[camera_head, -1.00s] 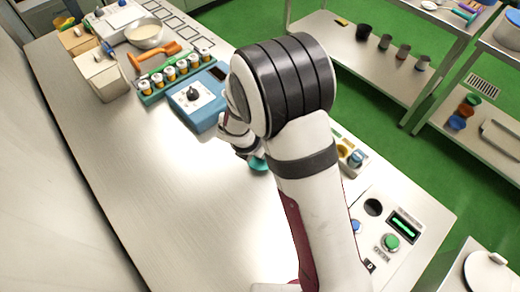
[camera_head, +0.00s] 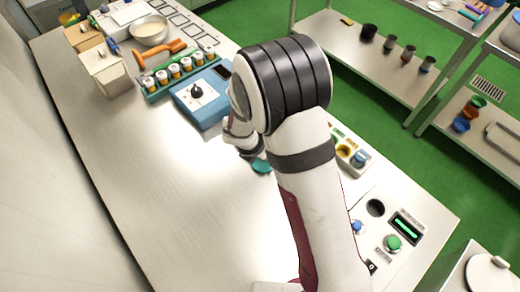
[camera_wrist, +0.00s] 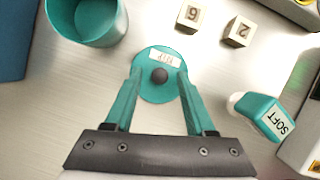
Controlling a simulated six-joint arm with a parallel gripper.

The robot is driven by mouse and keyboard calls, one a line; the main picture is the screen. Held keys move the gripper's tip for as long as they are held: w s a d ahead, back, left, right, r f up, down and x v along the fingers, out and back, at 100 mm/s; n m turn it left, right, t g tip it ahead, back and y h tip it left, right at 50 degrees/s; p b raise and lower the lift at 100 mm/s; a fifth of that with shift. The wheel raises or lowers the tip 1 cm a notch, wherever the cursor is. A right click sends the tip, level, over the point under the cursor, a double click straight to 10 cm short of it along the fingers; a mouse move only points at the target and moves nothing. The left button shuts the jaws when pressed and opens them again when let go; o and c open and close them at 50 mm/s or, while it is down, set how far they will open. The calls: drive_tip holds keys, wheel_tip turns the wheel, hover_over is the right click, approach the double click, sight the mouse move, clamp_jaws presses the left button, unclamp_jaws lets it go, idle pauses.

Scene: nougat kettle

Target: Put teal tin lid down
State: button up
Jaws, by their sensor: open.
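The teal tin lid (camera_wrist: 152,91), a round disc with a dark knob and a white label, lies flat on the metal table in the wrist view. My gripper (camera_wrist: 160,72) is open, its two teal fingers on either side of the knob and apart from it. In the head view a small part of the lid (camera_head: 261,166) shows below my wrist; the arm hides the rest and my fingertips. A teal open tin (camera_wrist: 88,18) stands up and left of the lid in the wrist view.
Two number blocks (camera_wrist: 190,15) (camera_wrist: 238,31) lie beyond the lid. A blue device with a knob (camera_head: 203,96) and a rack of small jars (camera_head: 178,72) stand farther back.

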drive_tip(key=v, duration=1.2)
drive_tip(key=s+d+r+m+g, duration=0.1)
drive_tip(key=s+d+r+m, duration=0.2)
drive_tip(key=s+d+m, duration=0.5)
drive_tip(key=s+d+r+m+g, duration=0.2)
drive_tip(key=s+d+r+m, duration=0.15)
drive_tip(key=m, duration=0.75)
drive_tip(key=s+r+m+g+y, duration=0.1)
drive_tip(key=s+m+y, duration=0.3)
drive_tip(key=s+m, duration=0.6)
drive_tip(key=m, duration=0.6)
drive_tip(key=shift+s+a+r+m, duration=0.2)
drive_tip(key=shift+a+r+m, duration=0.1)
drive_tip(key=shift+a+r, duration=0.1)
